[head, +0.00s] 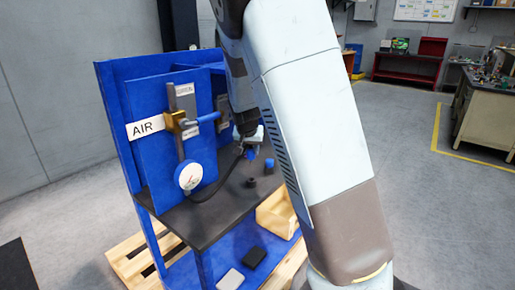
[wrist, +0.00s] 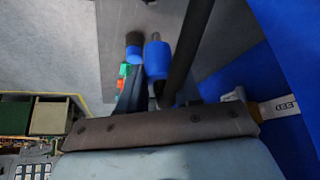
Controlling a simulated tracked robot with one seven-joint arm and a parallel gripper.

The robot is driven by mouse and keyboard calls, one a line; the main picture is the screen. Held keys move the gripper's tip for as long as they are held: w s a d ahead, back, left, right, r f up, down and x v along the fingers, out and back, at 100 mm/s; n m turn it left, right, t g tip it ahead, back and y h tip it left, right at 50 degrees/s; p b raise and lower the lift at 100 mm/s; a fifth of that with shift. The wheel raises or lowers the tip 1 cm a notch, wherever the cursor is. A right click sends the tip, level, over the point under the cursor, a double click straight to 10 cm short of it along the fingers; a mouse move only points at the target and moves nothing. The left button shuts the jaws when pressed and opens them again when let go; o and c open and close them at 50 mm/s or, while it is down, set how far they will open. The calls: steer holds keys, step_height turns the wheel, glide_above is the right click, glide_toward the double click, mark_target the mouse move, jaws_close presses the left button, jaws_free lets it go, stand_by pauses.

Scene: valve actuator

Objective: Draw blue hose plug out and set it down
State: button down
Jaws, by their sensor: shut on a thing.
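A blue hose plug (wrist: 157,57) with a pale metal tip shows in the wrist view, between the fingers of my gripper (wrist: 160,95). In the head view my gripper (head: 250,139) is over the dark shelf, with the blue plug (head: 251,154) just under it. The gripper is shut on this plug. A second blue piece with a black top (wrist: 133,50) is beside it in the wrist view; in the head view a blue piece with a dark top (head: 269,167) stands on the shelf. Whether the held plug's tip touches anything is not clear.
The dark shelf (head: 205,215) carries a small black fitting (head: 251,182). The blue panel beside it bears a white gauge (head: 189,177), a brass valve (head: 177,121) and a black hose (head: 222,182).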

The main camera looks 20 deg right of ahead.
mark_target(251, 162)
steer(key=shift+s, duration=0.15)
steer(key=shift+f, duration=2.85)
steer(key=shift+s+f, duration=0.1)
steer(key=shift+f, duration=1.45)
steer(key=c, duration=0.7)
jaws_free()
steer(key=v, duration=1.3)
steer(key=shift+s+r, duration=0.15)
steer(key=shift+r, duration=0.05)
steer(key=shift+a, duration=0.1)
